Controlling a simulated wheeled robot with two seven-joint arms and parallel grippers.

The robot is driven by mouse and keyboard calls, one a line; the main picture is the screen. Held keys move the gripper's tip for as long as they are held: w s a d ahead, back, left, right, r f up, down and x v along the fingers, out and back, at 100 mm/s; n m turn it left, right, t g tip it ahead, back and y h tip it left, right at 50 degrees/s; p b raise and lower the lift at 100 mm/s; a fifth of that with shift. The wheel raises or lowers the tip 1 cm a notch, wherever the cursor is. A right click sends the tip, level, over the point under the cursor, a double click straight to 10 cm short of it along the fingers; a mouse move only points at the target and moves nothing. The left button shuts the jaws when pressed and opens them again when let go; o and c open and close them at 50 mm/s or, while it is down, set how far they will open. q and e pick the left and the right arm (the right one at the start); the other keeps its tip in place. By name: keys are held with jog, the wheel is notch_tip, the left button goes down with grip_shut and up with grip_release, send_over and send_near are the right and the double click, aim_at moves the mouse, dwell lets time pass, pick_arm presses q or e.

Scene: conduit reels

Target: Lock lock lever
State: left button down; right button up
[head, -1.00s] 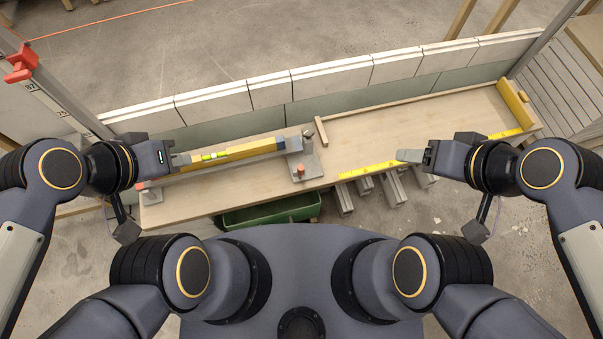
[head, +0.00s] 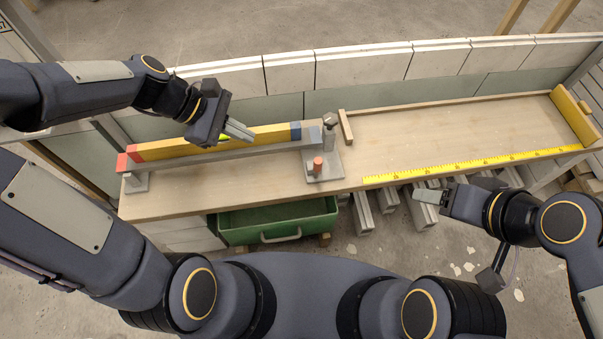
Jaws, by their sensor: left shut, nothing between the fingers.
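Which of these is the lock lever I cannot tell for sure. A long bar (head: 180,149), yellow with red and blue end parts, runs from the left end of the bench to this plate. My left gripper (head: 238,132) is shut and empty over the bar, left of the plate, hiding part of it. My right gripper (head: 425,196) is in front of the bench's front edge; its finger gap does not show.
A yellow measuring tape (head: 470,164) lies along the bench's front edge, and a yellow block (head: 574,118) stands at its right end. A green bin (head: 278,222) is below the bench. Pale blocks (head: 360,66) line the back. The bench's right half (head: 440,125) is clear.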

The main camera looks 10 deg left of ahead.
pick_arm(q)
notch_tip(320, 180, down, 7)
jog(key=w+n+b, duration=0.2)
jog(key=shift+w+d+r+n+h, duration=0.2)
jog(key=shift+d+n+h, duration=0.1)
jog(key=shift+d+n, duration=0.1)
pick_arm(e)
notch_tip(320, 180, down, 4)
jog(key=shift+r, duration=0.2)
pick_arm(q)
jog(key=b, duration=0.6)
send_near(317, 168)
jog(key=w+d+f, duration=0.1)
jog(key=d+f, duration=0.2)
jog(key=f, duration=0.2)
jog(key=shift+w, duration=0.3)
pick_arm(e)
notch_tip(317, 168, down, 6)
jog(key=shift+r, duration=0.25)
pick_arm(q)
jog(key=shift+p, duration=0.3)
